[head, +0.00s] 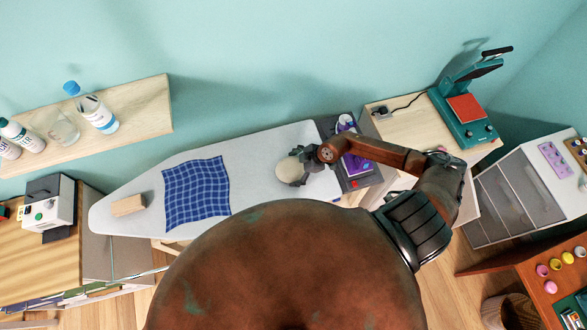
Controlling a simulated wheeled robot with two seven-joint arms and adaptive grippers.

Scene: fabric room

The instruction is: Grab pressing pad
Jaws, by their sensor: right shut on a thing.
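The pressing pad (288,171) looks like a cream, rounded pad at the right part of the grey-white ironing board (262,150). My right gripper (300,170) reaches in from the right and is shut on the pad's right side. The dark fingers hide part of the pad. I cannot tell whether the pad still touches the board. My left gripper is not in view.
A blue checked cloth (196,193) and a wooden block (128,204) lie on the board. A shelf (150,105) with bottles is upper left; a teal heat press (464,110) is upper right.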

